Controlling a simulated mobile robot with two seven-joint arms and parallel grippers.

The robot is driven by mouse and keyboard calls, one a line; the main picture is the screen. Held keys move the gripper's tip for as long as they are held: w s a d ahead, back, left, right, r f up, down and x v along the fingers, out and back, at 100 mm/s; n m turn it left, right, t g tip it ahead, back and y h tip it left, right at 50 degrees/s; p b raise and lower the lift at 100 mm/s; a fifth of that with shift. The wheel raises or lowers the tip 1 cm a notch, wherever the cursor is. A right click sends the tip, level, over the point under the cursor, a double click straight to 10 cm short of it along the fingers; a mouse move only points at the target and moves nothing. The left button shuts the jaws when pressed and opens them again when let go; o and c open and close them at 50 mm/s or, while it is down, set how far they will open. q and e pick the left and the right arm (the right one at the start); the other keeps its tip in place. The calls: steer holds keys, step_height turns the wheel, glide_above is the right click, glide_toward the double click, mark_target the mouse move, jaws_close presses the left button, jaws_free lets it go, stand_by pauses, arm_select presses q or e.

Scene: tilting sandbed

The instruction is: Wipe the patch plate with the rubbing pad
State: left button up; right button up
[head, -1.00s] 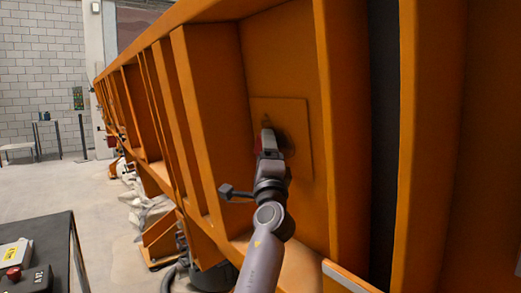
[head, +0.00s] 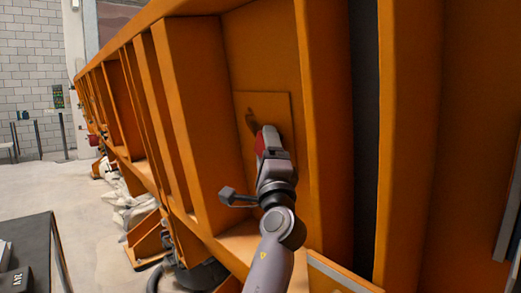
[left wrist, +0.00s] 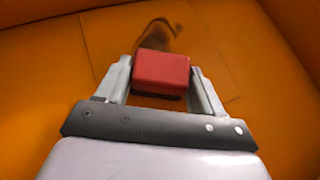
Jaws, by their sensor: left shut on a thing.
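The patch plate (head: 277,106) is a square orange plate on the orange wall between two ribs. A dark smudge shows on its upper left part. The plate also shows in the left wrist view (left wrist: 105,40), with the dark smudge at its top middle. My left gripper (head: 268,145) is shut on the red rubbing pad (head: 260,146) in front of the plate's lower part. In the left wrist view the pad (left wrist: 161,70) sits between both fingers, just below the smudge. I cannot tell whether the pad touches the plate. My right gripper is not in view.
Orange ribs (head: 190,110) stand out on both sides of the plate. A lower orange ledge (head: 238,240) runs beneath it. A dark table (head: 35,245) stands at the lower left. Pale floor (head: 90,225) lies open between table and structure.

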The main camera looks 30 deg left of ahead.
mark_target(259, 135)
arm_select(q)
steer(key=shift+w+a+r+p, duration=0.75)
steer(key=shift+w+a, duration=1)
steer(key=shift+a, duration=2.95)
steer(key=shift+s+d+r+p, duration=0.25)
steer(key=shift+s+d+r, duration=0.25)
steer(key=shift+d, duration=0.75)
steer(key=shift+s+d+r+p, duration=0.25)
steer(key=shift+s+d, duration=0.4)
steer(key=shift+d, duration=0.55)
steer(key=shift+s+d+r+p, duration=0.25)
steer(key=shift+s+d+r, duration=0.25)
steer(key=shift+d, duration=0.75)
steer(key=shift+s+d+b, duration=0.1)
steer(key=shift+s+d, duration=0.15)
steer(key=shift+d, duration=0.35)
steer(key=shift+s+d+b, duration=0.1)
steer(key=shift+s+d, duration=0.15)
steer(key=shift+d, duration=0.35)
steer(key=shift+s+d+b, duration=0.1)
steer(key=shift+s+d, duration=0.15)
steer(key=shift+d, duration=0.35)
